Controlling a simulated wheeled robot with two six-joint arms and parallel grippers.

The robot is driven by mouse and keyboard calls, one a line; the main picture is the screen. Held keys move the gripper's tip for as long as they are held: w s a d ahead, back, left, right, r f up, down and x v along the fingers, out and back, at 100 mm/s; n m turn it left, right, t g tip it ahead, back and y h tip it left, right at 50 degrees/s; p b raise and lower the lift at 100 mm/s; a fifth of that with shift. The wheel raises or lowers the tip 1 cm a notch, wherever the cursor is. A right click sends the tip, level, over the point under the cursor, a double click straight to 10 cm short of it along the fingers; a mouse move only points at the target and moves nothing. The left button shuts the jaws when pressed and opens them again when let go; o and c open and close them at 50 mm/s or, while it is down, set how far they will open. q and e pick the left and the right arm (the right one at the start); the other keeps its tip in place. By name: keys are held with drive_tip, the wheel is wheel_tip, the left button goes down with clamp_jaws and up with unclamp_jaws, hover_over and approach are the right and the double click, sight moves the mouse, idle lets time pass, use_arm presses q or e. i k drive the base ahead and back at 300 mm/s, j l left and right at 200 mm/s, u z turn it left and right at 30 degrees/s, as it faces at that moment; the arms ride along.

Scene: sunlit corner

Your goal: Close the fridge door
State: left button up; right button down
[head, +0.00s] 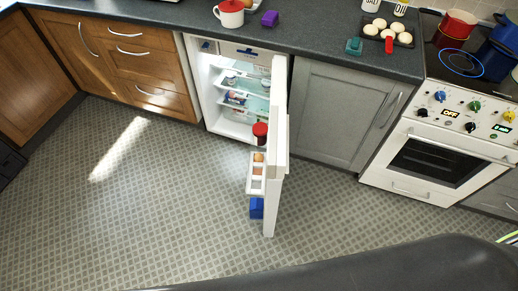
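The fridge (204,81) stands under the counter between wooden drawers and a grey cabinet. Its interior is lit and shows shelves with several items. The white fridge door (281,150) stands wide open, sticking out from the right side of the fridge into the room, seen almost edge-on. Its inner side faces left and has racks holding a red-topped item (260,131), eggs (258,158) and a blue item (256,208). Neither of my grippers is in view.
The grey cabinet (340,112) and a white oven (430,155) are right of the door. Wooden drawers (140,70) are on the left. The patterned floor (150,215) is clear left of the door. The dark counter (330,55) holds a pot, eggs and small items.

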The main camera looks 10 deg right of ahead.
sight(266, 158)
drive_tip(key=l+u, duration=0.2)
drive_tip(key=l, duration=1.2)
drive_tip(key=i+l+u, duration=0.3)
drive_tip(key=l, duration=0.35)
drive_tip(key=i+j, duration=0.05)
